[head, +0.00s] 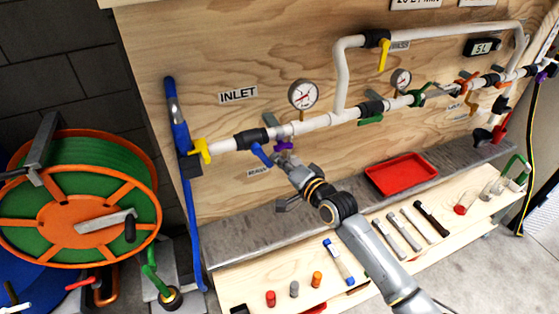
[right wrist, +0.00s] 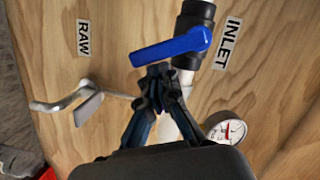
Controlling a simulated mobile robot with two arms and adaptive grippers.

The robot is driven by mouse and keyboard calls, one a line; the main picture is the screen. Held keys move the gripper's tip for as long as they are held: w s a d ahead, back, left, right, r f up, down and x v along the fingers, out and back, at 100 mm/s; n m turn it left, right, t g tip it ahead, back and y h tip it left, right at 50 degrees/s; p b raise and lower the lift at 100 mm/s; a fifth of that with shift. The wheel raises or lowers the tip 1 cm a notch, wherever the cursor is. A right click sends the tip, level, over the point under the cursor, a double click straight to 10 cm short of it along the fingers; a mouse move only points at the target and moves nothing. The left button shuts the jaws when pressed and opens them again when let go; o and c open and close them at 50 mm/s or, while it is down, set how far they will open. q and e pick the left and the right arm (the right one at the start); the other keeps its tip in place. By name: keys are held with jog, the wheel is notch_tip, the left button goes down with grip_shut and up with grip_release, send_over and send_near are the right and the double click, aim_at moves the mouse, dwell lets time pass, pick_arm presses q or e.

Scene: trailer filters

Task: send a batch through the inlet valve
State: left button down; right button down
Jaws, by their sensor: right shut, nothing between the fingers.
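The inlet valve has a black body (head: 250,139) on the white pipe, below and right of the INLET label (head: 238,95). Its blue handle (head: 261,155) slants down and to the right. In the right wrist view the blue handle (right wrist: 170,47) lies roughly crosswise to the pipe. My right gripper (head: 284,160) is in front of the board, just right of the handle's free end. In the right wrist view its shut fingertips (right wrist: 160,72) are close below the handle, with nothing held. I cannot tell whether they touch it. My left gripper is not in view.
A pressure gauge (head: 303,94) and a small purple fitting (head: 284,146) are near the valve. A yellow handle (head: 201,150) is at the pipe's left end. A metal hook (right wrist: 62,101) projects nearby. Below are a red tray (head: 401,173), loose tools and a hose reel (head: 75,215).

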aim_at(267, 165)
jog(key=shift+a+f+m+b, duration=0.2)
jog(key=shift+f+m+b, duration=0.2)
jog(key=shift+f+m, duration=0.1)
jog(key=shift+s+a+f+m+y+b, duration=0.15)
jog(key=shift+a+f+m+y+b, duration=0.2)
jog(key=shift+m+b, duration=0.5)
jog(key=shift+s+a+f+m+t+b, duration=0.2)
jog(key=shift+a+m+t+b, duration=0.25)
jog(key=shift+m+b, duration=0.5)
jog(key=shift+m, duration=0.3)
jog(key=shift+w, duration=0.1)
